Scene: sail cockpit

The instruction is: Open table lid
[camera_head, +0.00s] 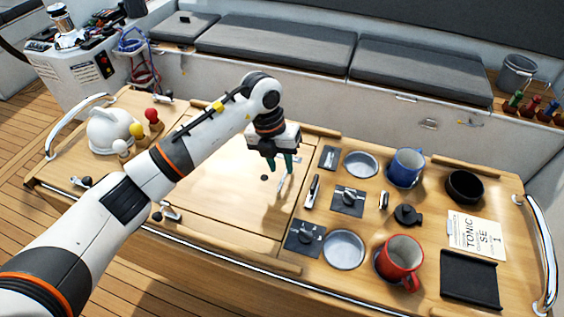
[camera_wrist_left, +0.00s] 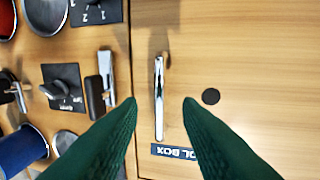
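The wooden table lid (camera_head: 225,190) lies flat and closed in the middle of the cockpit table; its surface also shows in the left wrist view (camera_wrist_left: 240,60). A chrome bar handle (camera_wrist_left: 159,98) stands on the lid near its right edge, and it shows in the head view (camera_head: 281,184). My left gripper (camera_head: 284,170) has green fingers pointing down over the handle. In the left wrist view the fingers (camera_wrist_left: 160,100) are apart, with the handle between them and gaps on both sides. My right gripper is out of view.
Right of the lid are a blue mug (camera_head: 405,168), a red mug (camera_head: 399,262), switch panels and round metal recesses. A white kettle-like object (camera_head: 108,131) and colored-knob levers are on the left. Chrome rails (camera_head: 542,255) edge the table; grey cushioned seats (camera_head: 275,45) lie behind.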

